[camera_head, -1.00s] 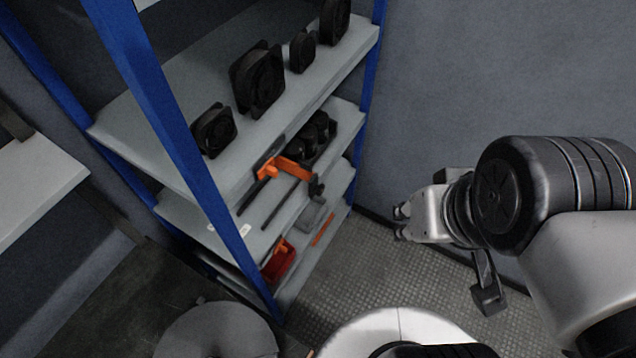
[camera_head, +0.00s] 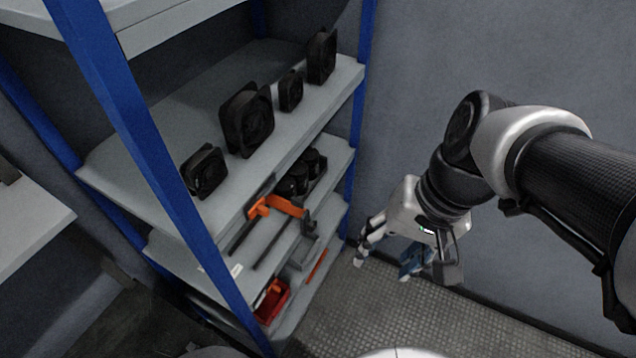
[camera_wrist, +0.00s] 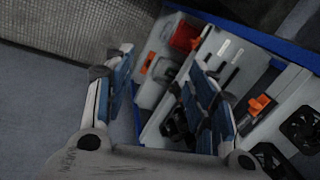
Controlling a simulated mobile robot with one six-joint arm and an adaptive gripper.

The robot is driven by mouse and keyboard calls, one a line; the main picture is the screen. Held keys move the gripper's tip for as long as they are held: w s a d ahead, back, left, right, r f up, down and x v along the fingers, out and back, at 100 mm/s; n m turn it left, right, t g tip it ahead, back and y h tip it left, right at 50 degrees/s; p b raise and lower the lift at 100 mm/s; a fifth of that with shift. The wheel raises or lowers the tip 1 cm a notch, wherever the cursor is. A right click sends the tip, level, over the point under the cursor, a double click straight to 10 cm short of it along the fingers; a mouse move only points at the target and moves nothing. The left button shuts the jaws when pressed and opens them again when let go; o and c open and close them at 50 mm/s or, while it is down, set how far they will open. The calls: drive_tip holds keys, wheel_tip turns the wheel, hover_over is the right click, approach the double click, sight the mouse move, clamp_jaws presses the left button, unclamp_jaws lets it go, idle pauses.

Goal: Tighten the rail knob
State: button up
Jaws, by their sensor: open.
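I cannot make out a rail knob in either view. My gripper (camera_head: 384,264) is open, with its fingers spread apart and pointing down, to the right of the shelving unit and in front of the grey wall. Nothing shows between its fingers in the head view. In the wrist view my gripper (camera_wrist: 160,68) also shows open, its blue-grey finger pads facing each other, with the shelving seen beyond. The right finger hides part of the shelves there.
The blue-posted shelf unit (camera_head: 178,143) holds several black fans, such as this large fan (camera_head: 247,120). Lower down are an orange-handled clamp (camera_head: 285,206), dark round parts (camera_head: 300,175) and a red bin (camera_head: 271,301). The textured floor (camera_head: 350,310) is clear right of the shelves.

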drive_tip(key=w+a+f+m+g+y, duration=0.1)
drive_tip(key=w+f+m+g+y, duration=0.1)
drive_tip(key=w+f+m+y, duration=0.4)
drive_tip(key=m+t+y+b, duration=0.2)
drive_tip(key=m+t+y, duration=0.65)
drive_tip(key=m, duration=0.75)
approach(314, 227)
drive_tip(key=shift+t+h, duration=0.75)
drive_tip(key=shift+t, duration=0.2)
drive_tip(key=b+x, duration=0.1)
drive_tip(key=x, duration=0.3)
drive_tip(key=s+b+x, duration=0.1)
drive_tip(key=x, duration=0.2)
drive_tip(key=shift+w+a, duration=0.25)
drive_tip(key=shift+a, duration=0.35)
drive_tip(key=shift+c, duration=0.2)
drive_tip(key=c, duration=1)
